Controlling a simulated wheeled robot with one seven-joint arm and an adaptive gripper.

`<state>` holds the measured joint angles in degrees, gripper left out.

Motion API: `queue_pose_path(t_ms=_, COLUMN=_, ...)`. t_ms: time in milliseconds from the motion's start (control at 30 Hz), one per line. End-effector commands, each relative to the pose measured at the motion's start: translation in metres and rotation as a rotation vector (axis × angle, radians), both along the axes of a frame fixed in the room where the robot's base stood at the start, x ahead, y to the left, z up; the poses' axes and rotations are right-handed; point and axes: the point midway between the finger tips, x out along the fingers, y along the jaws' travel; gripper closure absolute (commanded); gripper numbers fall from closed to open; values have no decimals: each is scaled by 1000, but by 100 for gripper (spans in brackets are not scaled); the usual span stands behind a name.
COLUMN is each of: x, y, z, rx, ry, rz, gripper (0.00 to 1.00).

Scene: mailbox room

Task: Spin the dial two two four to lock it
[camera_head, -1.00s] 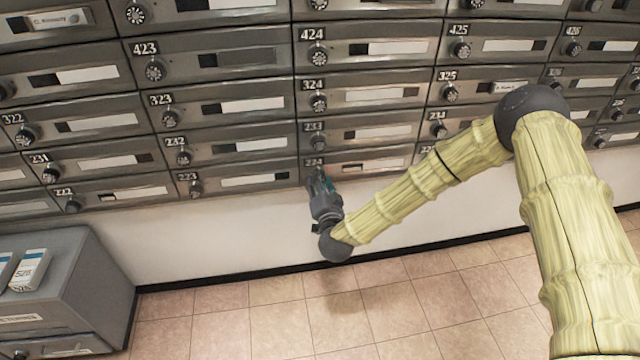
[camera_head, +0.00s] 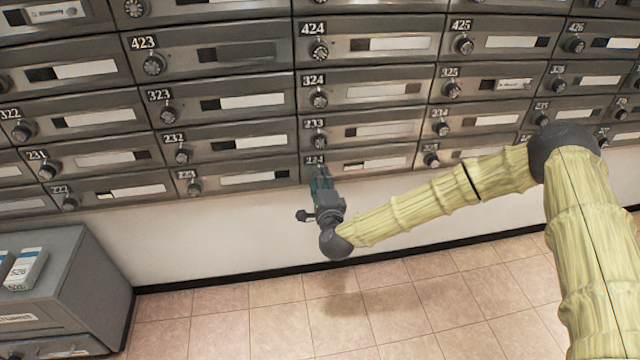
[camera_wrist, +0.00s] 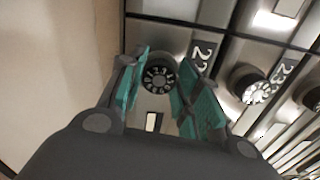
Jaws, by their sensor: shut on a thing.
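The mailbox door 224 (camera_head: 385,163) is in the bottom row of the grey bank in the head view, flush with its neighbours. Its round black dial (camera_wrist: 158,79) with white marks shows in the wrist view, between the teal fingers of my gripper (camera_wrist: 158,84). My gripper is shut on the dial, a finger on each side. In the head view my gripper (camera_head: 319,181) reaches up to the left end of door 224 and hides the dial. The number plate (camera_wrist: 203,54) beside it is partly covered by a finger; the dial's setting is too small to read.
Door 233 (camera_head: 392,130) with its own dial is just above, and door 223 (camera_head: 262,177) is to the left. A grey cabinet (camera_head: 75,262) stands at lower left. Below the mailboxes are bare white wall and open tiled floor (camera_head: 270,325).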

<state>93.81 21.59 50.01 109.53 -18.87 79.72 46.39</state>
Motion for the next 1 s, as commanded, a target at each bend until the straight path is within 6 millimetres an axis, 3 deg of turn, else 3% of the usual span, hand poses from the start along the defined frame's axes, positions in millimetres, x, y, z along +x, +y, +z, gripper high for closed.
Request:
queue_pose_path(t_ms=500, x=1, y=-3, z=-2, rx=424, ry=101, rz=-3, gripper=91)
queue_pose_path(t_ms=1000, x=1, y=-3, z=0, rx=590, ry=140, rz=-4, gripper=91)
